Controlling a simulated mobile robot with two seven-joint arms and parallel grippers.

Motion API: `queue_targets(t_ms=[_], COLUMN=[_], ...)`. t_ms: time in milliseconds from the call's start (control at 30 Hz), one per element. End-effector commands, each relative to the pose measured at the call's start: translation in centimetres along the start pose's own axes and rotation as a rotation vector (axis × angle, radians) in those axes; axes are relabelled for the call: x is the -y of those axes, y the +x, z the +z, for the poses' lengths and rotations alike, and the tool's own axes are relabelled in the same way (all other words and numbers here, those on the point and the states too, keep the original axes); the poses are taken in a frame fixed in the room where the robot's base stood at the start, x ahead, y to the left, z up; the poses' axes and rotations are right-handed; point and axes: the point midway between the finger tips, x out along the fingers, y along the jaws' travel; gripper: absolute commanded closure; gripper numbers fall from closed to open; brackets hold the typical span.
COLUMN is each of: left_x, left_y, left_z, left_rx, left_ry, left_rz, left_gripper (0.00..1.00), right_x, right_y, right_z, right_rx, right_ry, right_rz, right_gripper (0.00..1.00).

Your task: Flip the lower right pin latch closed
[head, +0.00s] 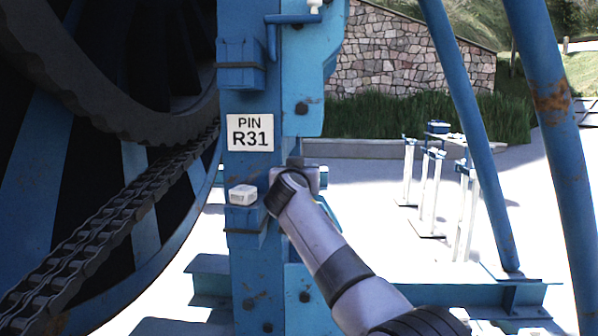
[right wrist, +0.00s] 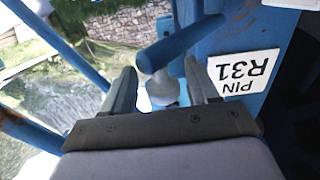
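The lower right pin latch shows in the right wrist view as a blue bar handle (right wrist: 182,42) on a pale rounded pin (right wrist: 160,88). My right gripper (right wrist: 160,68) is open, with one finger on each side of the pale pin; I cannot tell whether either finger touches it. The blue handle crosses just beyond the fingertips, slanted up to the right. In the head view my right arm reaches the blue post below the PIN R31 sign (head: 250,133), and my wrist hides most of the latch. My left gripper is not in view.
An upper latch with a blue handle (head: 291,18) sits higher on the blue post (head: 250,90). The big reel and its chain (head: 110,215) fill the left. Blue slanted struts (head: 470,120) and white stands (head: 430,190) are at right. Open pale ground lies between.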

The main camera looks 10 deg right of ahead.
Motion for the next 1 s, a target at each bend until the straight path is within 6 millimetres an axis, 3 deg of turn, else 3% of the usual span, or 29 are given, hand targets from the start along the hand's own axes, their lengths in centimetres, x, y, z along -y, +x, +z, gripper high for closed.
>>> queue_targets(t_ms=[267, 600, 1000], left_x=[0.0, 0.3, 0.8], left_y=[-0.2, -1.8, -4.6], left_z=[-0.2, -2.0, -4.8], left_rx=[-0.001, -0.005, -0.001], left_ry=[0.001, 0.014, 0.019], left_rz=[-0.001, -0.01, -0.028], left_gripper=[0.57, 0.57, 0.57], right_x=[0.1, 0.0, -0.1], right_y=[-0.1, -0.1, -0.1], right_z=[-1.8, -9.7, -15.1], right_rx=[-0.006, -0.005, -0.002], right_ry=[0.003, 0.0, 0.0], right_rz=[-0.002, -0.001, 0.0], right_gripper=[0.41, 0.41, 0.41])
